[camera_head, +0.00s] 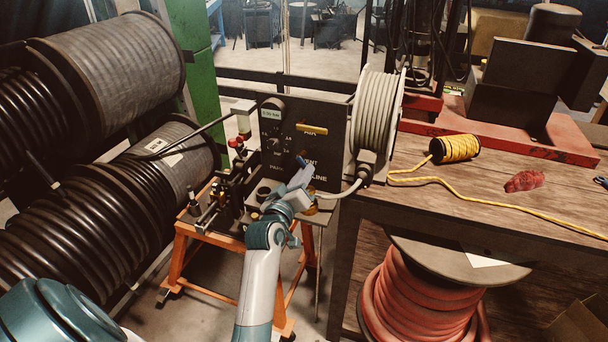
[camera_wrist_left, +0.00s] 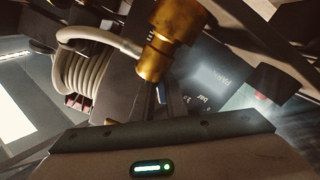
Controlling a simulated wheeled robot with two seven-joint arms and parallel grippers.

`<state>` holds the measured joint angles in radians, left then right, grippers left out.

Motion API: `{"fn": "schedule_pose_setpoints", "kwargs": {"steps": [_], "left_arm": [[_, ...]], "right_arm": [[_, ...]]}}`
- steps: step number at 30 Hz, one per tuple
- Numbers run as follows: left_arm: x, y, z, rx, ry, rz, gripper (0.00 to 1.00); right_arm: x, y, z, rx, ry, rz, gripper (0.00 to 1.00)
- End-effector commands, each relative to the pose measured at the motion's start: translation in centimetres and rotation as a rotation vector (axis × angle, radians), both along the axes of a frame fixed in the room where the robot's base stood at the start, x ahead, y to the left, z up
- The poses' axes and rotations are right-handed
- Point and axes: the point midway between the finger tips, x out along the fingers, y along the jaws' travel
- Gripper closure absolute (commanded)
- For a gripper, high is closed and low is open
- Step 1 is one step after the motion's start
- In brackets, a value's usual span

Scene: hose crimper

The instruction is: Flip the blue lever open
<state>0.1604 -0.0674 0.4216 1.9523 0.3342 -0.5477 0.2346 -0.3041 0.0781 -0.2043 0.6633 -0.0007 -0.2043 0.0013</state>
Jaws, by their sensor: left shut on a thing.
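The blue lever (camera_head: 301,160) shows as a small blue tip at the lower middle of the dark crimper panel (camera_head: 285,120) in the head view. My left gripper (camera_head: 298,178) reaches up to it from below and covers most of it. In the left wrist view a bit of the blue lever (camera_wrist_left: 161,96) shows between the dark fingers, just below a brass fitting (camera_wrist_left: 165,45). The left gripper is shut on the lever. Its exact angle is hidden. My right gripper is in neither view.
A grey hose reel (camera_head: 377,115) stands right of the panel, its hose end close to my gripper. A wooden bench (camera_head: 480,205) with a yellow rope spool (camera_head: 455,148) lies to the right. Large black hose reels (camera_head: 110,205) fill the left. An orange stand (camera_head: 200,245) supports the crimper.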

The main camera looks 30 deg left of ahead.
Motion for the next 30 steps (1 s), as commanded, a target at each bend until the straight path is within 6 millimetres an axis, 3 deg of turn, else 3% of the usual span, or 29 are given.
{"fn": "schedule_pose_setpoints", "kwargs": {"steps": [7, 13, 30], "left_arm": [[-0.1, 0.4, -0.2, 0.106, 0.027, -0.001, 1.00], [-0.2, 0.8, -0.4, 0.244, 0.062, -0.001, 1.00], [-0.5, 2.0, -0.7, 0.610, 0.148, -0.001, 1.00]], "right_arm": [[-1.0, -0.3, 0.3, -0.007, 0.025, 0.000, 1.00], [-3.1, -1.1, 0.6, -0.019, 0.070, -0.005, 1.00], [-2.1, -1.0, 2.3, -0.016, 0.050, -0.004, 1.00]]}}
